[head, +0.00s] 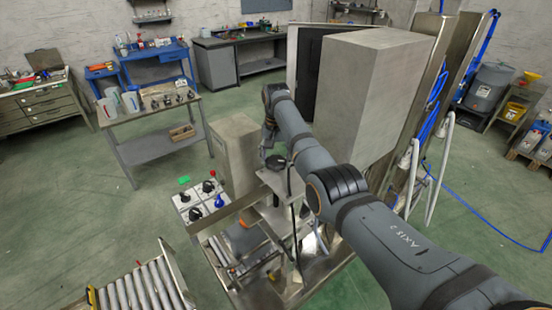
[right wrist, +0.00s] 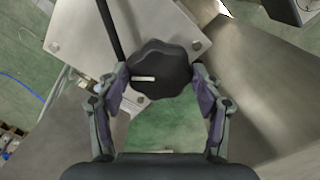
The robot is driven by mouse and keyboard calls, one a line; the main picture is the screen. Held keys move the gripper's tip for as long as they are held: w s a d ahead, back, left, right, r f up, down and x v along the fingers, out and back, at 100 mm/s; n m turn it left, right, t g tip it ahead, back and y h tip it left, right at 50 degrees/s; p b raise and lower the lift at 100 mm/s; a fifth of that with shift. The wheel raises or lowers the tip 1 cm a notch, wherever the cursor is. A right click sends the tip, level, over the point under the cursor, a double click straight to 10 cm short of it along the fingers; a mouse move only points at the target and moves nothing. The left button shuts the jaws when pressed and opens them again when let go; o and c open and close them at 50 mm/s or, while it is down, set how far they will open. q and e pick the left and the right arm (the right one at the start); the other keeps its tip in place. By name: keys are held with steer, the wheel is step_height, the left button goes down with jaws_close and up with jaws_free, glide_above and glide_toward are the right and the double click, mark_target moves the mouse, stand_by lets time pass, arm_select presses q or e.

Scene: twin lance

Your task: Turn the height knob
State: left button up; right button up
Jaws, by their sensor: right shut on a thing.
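The black lobed height knob (right wrist: 160,70) sits on a light metal plate (right wrist: 92,28) in the right wrist view. A white pointer line on its face points left. My right gripper (right wrist: 160,76) has one finger on each side of the knob and is shut on it. In the head view the dark knob (head: 277,162) shows below the end of my right arm, at the top of the metal stand, and the fingers there are too small to make out clearly. My left gripper is in neither view.
A panel (head: 187,213) with black knobs, a red button and a blue knob stands left of the stand. A roller conveyor (head: 140,290) is at the lower left. A tall grey cabinet (head: 365,100) rises behind my right arm. Green floor lies open at left.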

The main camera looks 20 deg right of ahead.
steer(key=n, duration=0.4)
steer(key=shift+n, duration=0.3)
steer(key=n, duration=0.3)
steer(key=shift+n, duration=0.4)
steer(key=n, duration=1.2)
steer(key=shift+n, duration=0.3)
steer(key=n, duration=0.3)
steer(key=shift+n, duration=0.3)
steer(key=n, duration=0.4)
steer(key=shift+n, duration=1.8)
